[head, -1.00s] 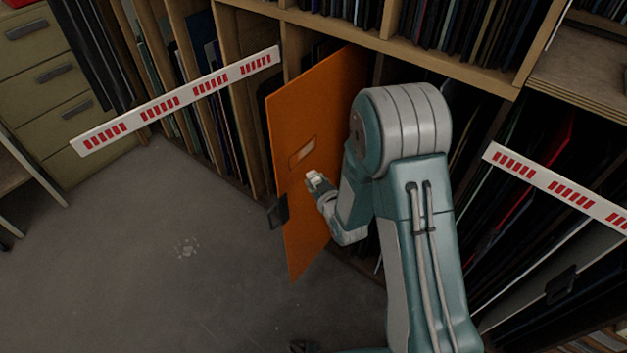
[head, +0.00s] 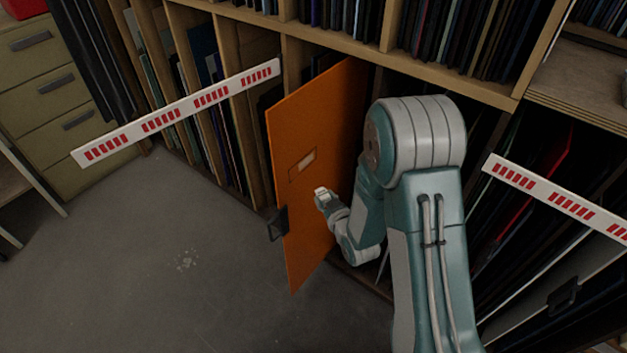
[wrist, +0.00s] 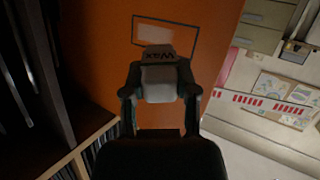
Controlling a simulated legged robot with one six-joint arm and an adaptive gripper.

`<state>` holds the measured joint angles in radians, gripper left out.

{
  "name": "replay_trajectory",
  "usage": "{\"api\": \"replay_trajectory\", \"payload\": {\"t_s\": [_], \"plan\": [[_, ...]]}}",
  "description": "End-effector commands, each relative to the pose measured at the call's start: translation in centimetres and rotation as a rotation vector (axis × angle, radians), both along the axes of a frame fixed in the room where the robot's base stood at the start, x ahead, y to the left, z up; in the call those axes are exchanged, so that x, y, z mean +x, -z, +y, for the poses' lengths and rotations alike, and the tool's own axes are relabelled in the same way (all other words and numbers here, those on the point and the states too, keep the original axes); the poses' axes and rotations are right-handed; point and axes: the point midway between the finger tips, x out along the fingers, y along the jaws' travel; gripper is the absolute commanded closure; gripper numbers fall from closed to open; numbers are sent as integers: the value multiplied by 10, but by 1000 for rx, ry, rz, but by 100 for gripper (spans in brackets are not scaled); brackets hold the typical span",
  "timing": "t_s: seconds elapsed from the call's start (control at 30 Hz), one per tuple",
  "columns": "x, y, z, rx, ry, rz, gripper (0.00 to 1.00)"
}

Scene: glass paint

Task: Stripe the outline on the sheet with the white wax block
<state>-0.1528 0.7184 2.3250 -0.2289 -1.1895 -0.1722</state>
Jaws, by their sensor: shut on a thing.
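The orange sheet (head: 312,215) stands upright in the rack, sticking out toward the floor. A small dark rectangular outline (head: 302,163) is on its face; a pale patch fills its right part in the head view, while its left end looks orange. The outline also shows in the wrist view (wrist: 166,34), where its lower part is hidden by the block. My gripper (head: 323,198) is shut on the white wax block (wrist: 159,84), which has dark lettering on its end. The block is below and right of the outline in the head view and appears apart from the sheet.
Two white bars with red marks flank the work area, one at left (head: 180,113) and one at right (head: 555,192). A black clip (head: 277,223) sits on the sheet's near edge. Racks of sheets stand behind. The grey floor (head: 150,260) is clear at left.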

Motion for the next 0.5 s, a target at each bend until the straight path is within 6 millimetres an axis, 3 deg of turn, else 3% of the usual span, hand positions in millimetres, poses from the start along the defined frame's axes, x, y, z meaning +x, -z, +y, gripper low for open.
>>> {"api": "replay_trajectory", "payload": {"t_s": [0.27, 0.5], "plan": [[1, 0, 1, 0, 0, 0, 100], [11, 0, 14, 0, -2, -2, 100]]}}
